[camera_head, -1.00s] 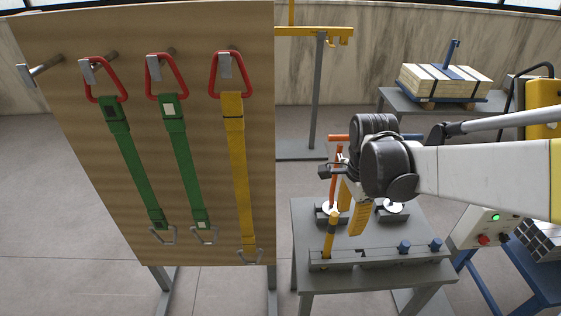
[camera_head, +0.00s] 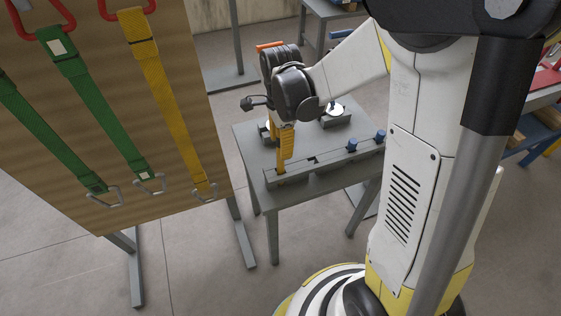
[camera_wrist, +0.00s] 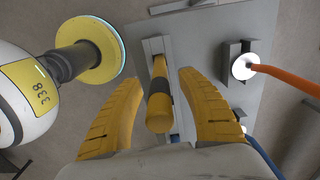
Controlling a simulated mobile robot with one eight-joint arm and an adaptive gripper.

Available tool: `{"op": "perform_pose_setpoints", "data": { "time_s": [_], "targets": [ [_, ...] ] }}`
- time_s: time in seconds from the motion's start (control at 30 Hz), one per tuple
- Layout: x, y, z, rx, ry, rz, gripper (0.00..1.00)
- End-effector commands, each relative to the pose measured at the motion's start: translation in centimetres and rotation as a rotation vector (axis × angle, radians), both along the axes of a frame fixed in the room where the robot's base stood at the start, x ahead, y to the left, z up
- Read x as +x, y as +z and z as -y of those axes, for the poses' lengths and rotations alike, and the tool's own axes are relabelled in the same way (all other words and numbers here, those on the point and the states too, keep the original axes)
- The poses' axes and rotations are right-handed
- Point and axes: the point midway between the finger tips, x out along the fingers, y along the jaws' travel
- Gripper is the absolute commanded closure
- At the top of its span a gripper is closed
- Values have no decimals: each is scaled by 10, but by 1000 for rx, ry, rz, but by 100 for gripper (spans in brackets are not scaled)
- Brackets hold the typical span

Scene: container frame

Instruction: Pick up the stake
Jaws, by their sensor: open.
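The yellow stake (camera_head: 281,163) stands upright in the grey slotted rack (camera_head: 330,164) at the near edge of the grey table. In the wrist view the stake (camera_wrist: 159,108) shows its yellow end and a dark band, lying between my two yellow fingers. My gripper (camera_head: 286,138) is directly above and around the stake's upper part. In the wrist view my gripper (camera_wrist: 160,112) is open, with a visible gap on both sides of the stake. In the head view the fingers overlap the stake, so contact there is unclear.
The grey table (camera_head: 245,135) also carries blue pegs (camera_head: 380,136) in the rack and a round white-topped fixture (camera_head: 336,110). An orange rod (camera_wrist: 285,76) extends right in the wrist view. A brown board (camera_head: 95,120) with hanging straps stands left of the table.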

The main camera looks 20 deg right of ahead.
Motion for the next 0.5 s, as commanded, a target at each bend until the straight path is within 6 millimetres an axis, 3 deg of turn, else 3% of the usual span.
{"op": "perform_pose_setpoints", "data": {
  "time_s": [0.27,0.4,0.5],
  "targets": [
    [0,-5,0,0,1,0,55],
    [0,-5,0,0,1,0,98],
    [0,-5,0,0,1,0,100]
  ]
}}
